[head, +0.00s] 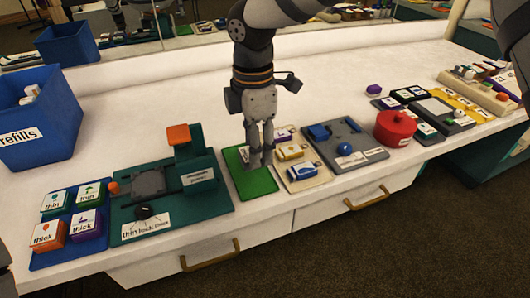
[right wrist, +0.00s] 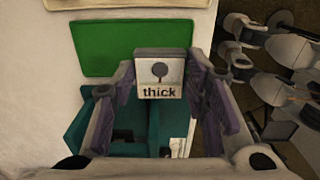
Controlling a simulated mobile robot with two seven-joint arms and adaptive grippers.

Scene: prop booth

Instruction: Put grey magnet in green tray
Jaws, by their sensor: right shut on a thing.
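My right gripper (head: 261,162) points down over the green tray (head: 256,184) in the head view. In the right wrist view it is shut on the grey magnet (right wrist: 159,74), a small block whose white label shows a grey round shape and the word "thick". The green tray (right wrist: 105,46) is flat and looks bare there, just past the magnet. The magnet is hard to make out between the fingers in the head view, and I cannot tell if it touches the tray. My left gripper is not in view.
Left of the tray stands a teal device (head: 196,165) with an orange block on top. Labelled blocks sit on a blue mat (head: 47,262) at far left. A cream board (head: 302,183) with small labelled items, a grey board (head: 375,152) and a red pot (head: 395,127) lie to the right.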

